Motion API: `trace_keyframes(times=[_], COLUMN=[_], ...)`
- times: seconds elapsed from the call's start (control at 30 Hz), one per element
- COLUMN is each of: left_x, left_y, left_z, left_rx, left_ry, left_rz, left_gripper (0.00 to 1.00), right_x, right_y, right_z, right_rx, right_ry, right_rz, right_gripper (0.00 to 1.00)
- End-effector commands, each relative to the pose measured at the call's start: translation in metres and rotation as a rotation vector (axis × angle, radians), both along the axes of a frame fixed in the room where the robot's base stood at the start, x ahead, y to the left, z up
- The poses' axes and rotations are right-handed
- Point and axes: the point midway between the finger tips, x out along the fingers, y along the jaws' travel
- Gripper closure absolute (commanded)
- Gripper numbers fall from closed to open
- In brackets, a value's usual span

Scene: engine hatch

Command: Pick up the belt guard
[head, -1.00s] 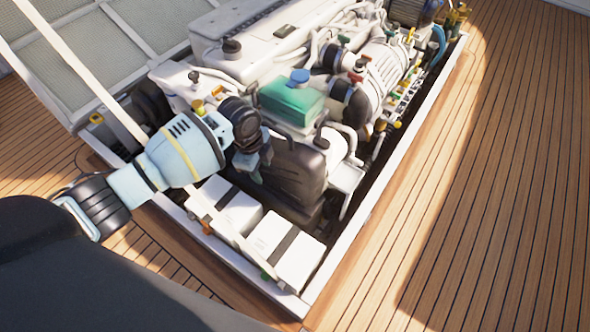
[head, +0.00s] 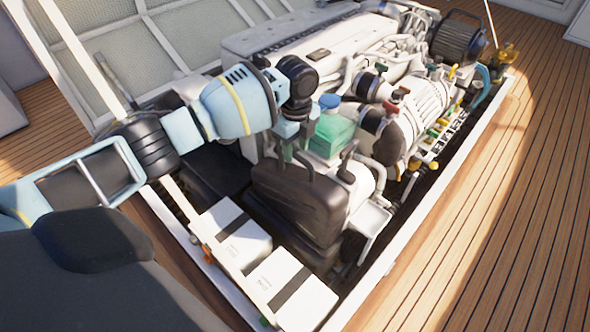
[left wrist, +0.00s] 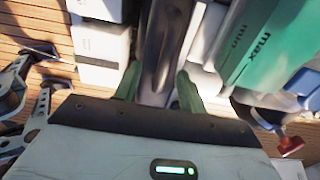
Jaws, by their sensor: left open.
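The belt guard (head: 300,205) is a black cover standing at the near end of the white engine, in front of the green tank. My left gripper (head: 296,158) is over its top edge, pointing down, with its fingers apart. In the left wrist view the open left gripper (left wrist: 158,92) has its green-grey fingers on either side of a long dark part of the belt guard (left wrist: 163,45). I cannot tell whether the fingers touch it. My right gripper is not in view.
The green tank (head: 331,135) with a blue cap stands close behind the gripper. Two white boxes with dark straps, including the left one (head: 230,232), sit in front of the guard. The white hatch rim (head: 440,185) borders the bay, with open wooden deck (head: 510,210) to the right.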

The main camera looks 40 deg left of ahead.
Motion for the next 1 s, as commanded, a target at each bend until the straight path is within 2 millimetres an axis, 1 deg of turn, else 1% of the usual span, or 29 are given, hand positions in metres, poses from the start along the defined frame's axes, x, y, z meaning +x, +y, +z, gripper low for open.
trace_keyframes(times=[0.03,0.17,0.27,0.37,0.5,0.63,0.7,0.9,1.0], left_x=[0.000,0.000,0.001,0.002,0.005,0.004,0.005,0.005,0.005], left_y=[0.000,0.000,0.000,-0.001,-0.002,-0.002,-0.002,-0.002,-0.002], left_z=[-0.007,-0.007,-0.011,-0.021,-0.042,-0.057,-0.059,-0.058,-0.057], left_rx=[0.000,0.000,0.000,0.000,0.000,0.000,0.001,0.001,0.001], left_ry=[0.002,0.000,0.000,0.001,0.003,0.002,0.000,-0.002,-0.002], left_rz=[0.001,0.001,0.001,0.001,0.001,0.001,0.001,0.001,0.001], left_gripper=[0.59,0.59,0.59,0.59,0.59,0.59,0.59,0.59,0.72], right_x=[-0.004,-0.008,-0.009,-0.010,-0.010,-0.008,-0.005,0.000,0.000], right_y=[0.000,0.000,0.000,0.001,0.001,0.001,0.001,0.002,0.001], right_z=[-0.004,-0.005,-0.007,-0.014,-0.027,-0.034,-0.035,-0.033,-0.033], right_rx=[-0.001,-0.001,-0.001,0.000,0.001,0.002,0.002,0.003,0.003], right_ry=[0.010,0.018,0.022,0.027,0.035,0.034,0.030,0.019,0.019], right_rz=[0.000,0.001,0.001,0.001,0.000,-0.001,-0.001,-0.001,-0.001], right_gripper=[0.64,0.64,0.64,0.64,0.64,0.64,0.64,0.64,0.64])
